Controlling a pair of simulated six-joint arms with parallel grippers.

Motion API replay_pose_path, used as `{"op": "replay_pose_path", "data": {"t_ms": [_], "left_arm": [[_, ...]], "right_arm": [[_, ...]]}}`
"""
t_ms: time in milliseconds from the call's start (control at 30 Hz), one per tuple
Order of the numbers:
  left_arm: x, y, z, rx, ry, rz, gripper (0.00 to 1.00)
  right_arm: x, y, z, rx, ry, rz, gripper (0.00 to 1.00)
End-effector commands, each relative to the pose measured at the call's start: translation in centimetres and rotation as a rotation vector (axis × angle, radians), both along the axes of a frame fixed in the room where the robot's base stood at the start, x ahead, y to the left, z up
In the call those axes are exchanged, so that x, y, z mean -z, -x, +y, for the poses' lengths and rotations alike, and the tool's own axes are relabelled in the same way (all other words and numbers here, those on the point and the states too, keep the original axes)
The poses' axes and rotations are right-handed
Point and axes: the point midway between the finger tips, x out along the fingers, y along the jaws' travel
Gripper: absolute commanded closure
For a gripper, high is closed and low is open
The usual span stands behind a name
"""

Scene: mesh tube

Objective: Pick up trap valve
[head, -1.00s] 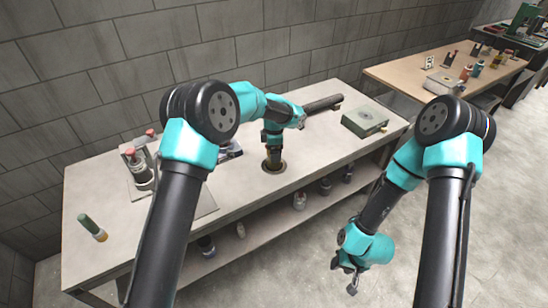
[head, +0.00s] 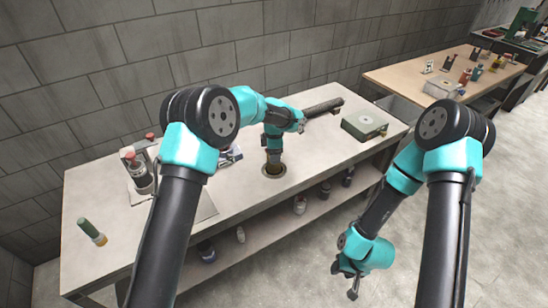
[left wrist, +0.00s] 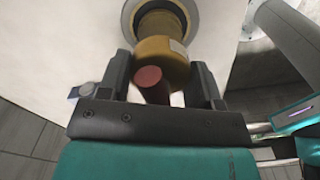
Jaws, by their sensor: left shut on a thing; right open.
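The brass-yellow trap valve (left wrist: 160,55) with a dull red end (left wrist: 149,76) stands in a round ringed opening in the bench top. My left gripper (left wrist: 161,74) has its dark fingers on either side of the valve and is shut on it. In the head view my left gripper (head: 273,157) points down over the opening (head: 274,171), and the valve is mostly hidden there. My right gripper (head: 350,279) is open and empty, low in front of the bench above the floor.
A dark mesh tube (head: 323,107) and a green box (head: 364,125) lie on the bench to the right. A red-topped canister (head: 138,172) and a green-and-yellow cylinder (head: 91,231) are at the left. Several small items sit on the lower shelf (head: 270,226).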

Motion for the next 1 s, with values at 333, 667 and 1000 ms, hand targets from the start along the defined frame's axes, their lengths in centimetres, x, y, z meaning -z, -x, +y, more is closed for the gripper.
{"op": "replay_pose_path", "data": {"t_ms": [333, 667, 1000], "left_arm": [[-2.3, 0.0, 0.0, -0.001, 0.002, -0.002, 0.74], [-3.8, 2.1, 0.0, 0.002, -0.001, 0.000, 0.74], [-4.4, 8.4, 0.0, 0.003, 0.000, 0.000, 0.74]], "right_arm": [[0.0, 0.0, 0.0, 0.000, 0.000, 0.000, 0.57], [0.0, 0.0, 0.0, 0.000, 0.000, 0.000, 0.57], [0.0, 0.0, 0.0, 0.000, 0.000, 0.000, 0.57]]}}
